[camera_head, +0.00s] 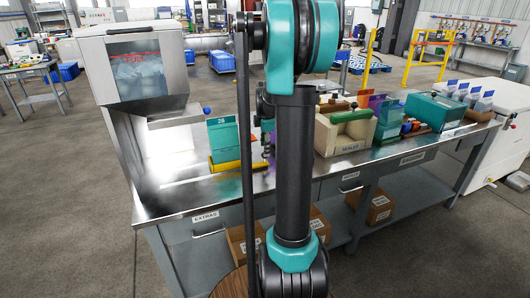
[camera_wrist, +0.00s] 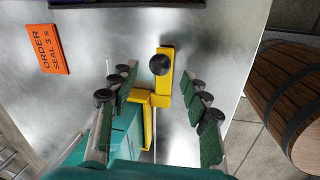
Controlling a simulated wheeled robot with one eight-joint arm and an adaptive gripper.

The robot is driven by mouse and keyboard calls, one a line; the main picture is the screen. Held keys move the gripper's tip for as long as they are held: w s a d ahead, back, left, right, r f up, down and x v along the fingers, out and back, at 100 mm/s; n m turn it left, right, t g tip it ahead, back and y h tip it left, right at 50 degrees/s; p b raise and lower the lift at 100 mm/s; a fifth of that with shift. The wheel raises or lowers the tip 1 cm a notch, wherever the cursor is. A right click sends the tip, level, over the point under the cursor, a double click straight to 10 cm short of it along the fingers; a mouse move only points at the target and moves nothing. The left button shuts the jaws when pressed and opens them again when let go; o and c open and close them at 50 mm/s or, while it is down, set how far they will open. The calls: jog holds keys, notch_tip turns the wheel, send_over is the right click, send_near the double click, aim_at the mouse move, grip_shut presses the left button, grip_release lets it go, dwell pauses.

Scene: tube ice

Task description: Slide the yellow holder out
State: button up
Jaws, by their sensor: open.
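The yellow holder (camera_wrist: 166,86) lies on the shiny metal bench (camera_wrist: 215,28) in the wrist view, with a round black knob (camera_wrist: 159,65) at its far end. In the head view the yellow holder (camera_head: 226,167) lies along the foot of a teal panel marked 26 (camera_head: 223,140). My gripper (camera_wrist: 161,78) is open, its padded fingers on either side of the holder's knob end, with visible gaps. I cannot tell its height above the bench. A teal block (camera_wrist: 118,132) shows near the left finger. In the head view my arm hides most of the gripper.
A grey dispenser (camera_head: 137,75) stands at the bench's left end. A cream box (camera_head: 345,133) and teal box (camera_head: 433,110) stand to the right. An orange order sign (camera_wrist: 47,49) lies on the bench. A wooden barrel (camera_wrist: 285,95) stands beyond the bench edge.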

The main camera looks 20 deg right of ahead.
notch_tip(320, 180, up, 8)
jog(key=s, duration=0.1)
jog(key=shift+s+a+r, duration=0.15)
jog(key=shift+s, duration=0.15)
